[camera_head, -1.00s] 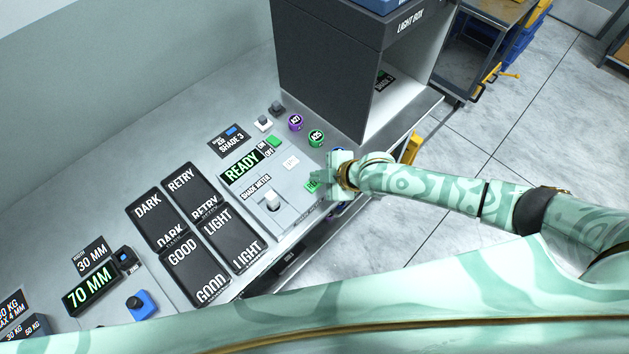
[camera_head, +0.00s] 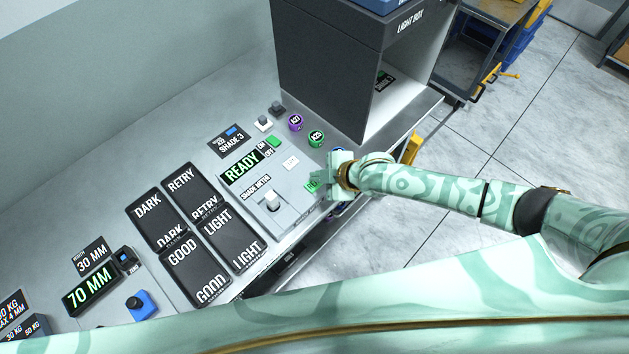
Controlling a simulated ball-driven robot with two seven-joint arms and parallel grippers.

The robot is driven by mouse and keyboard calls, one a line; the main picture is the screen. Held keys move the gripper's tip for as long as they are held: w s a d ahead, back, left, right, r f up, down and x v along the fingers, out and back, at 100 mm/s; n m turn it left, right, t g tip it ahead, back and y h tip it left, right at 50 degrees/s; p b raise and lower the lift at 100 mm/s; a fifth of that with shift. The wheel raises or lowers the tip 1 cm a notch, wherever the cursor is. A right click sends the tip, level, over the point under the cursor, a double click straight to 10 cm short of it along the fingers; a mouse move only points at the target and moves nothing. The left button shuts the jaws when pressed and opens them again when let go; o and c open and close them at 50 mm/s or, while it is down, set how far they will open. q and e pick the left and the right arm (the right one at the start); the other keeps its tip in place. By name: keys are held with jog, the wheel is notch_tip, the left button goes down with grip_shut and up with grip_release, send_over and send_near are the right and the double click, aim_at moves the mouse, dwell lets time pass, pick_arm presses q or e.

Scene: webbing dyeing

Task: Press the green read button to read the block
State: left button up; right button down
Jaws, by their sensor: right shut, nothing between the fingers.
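The shade meter (camera_head: 252,205) is a grey panel on the bench, and its display (camera_head: 242,168) reads READY. A white block (camera_head: 270,201) sits on the meter. A green button (camera_head: 312,186) with a partly covered label lies at the meter's right end. My right gripper (camera_head: 322,186) is shut and empty, its fingertips at this green button and partly hiding it. I cannot tell whether they touch it. My left gripper is not in view, though a patterned arm link of mine crosses the bottom.
Another green switch (camera_head: 273,141) sits by the ON/OFF label. Round purple (camera_head: 295,122) and green (camera_head: 316,138) pieces stand near the dark light box (camera_head: 330,70). Black trays labelled DARK, RETRY, GOOD (camera_head: 180,288) and LIGHT lie left of the meter. A blue-based button (camera_head: 141,304) is at lower left.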

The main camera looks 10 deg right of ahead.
aim_at(319, 185)
jog(key=shift+f, duration=0.15)
dwell(0.3)
jog(key=shift+f, duration=0.3)
jog(key=shift+f+b, duration=0.45)
jog(key=shift+b, duration=0.1)
dwell(0.4)
dwell(0.4)
jog(key=shift+r+p, duration=0.9)
notch_tip(319, 185, up, 5)
jog(key=p, duration=0.5)
jog(key=shift+r, duration=0.1)
